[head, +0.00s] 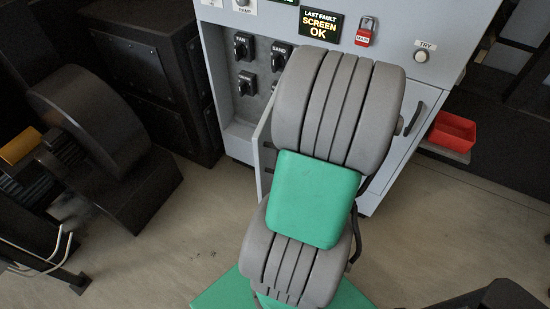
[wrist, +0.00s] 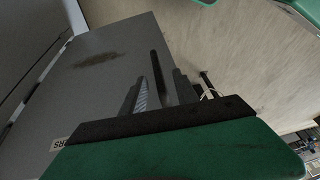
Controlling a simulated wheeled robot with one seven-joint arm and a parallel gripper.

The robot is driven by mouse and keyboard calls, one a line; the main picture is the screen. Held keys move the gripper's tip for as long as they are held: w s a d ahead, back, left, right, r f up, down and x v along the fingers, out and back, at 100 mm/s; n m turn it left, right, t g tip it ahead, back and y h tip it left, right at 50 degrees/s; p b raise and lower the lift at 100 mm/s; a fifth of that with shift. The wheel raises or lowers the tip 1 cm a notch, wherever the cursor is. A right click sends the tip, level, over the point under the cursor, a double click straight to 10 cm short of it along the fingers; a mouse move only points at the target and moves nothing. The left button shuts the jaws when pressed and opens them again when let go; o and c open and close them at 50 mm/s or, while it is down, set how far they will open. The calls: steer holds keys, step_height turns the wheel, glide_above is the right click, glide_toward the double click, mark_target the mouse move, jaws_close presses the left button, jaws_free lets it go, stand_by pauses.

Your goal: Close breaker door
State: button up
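The breaker door (wrist: 100,75) is a grey panel with a dark stain, filling the left of the wrist view; part of a label shows near its lower edge. In the head view only a strip of the door (head: 264,148) shows, standing open beside the recess with the breaker switches (head: 245,65). A dark upright bar (wrist: 157,68), apparently the door's handle, lies between the fingers of my gripper (wrist: 161,92). The fingers look apart, with a gap beside the bar; firm contact cannot be made out. In the head view my arm hides the gripper.
The grey cabinet (head: 390,45) carries a red padlock tag (head: 363,38) and a TRY button (head: 421,56). A red bin (head: 452,131) sits at its right. Dark machinery (head: 95,130) stands at the left. Floor (head: 440,220) is clear at the lower right.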

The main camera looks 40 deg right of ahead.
steer(key=w+f, duration=0.1)
steer(key=f, duration=0.1)
steer(key=w+a+f+n, duration=0.1)
steer(key=f, duration=0.1)
steer(key=a+f+n+p, duration=0.1)
steer(key=f, duration=0.1)
steer(key=shift+w+f, duration=0.4)
jaws_close()
stand_by(1.2)
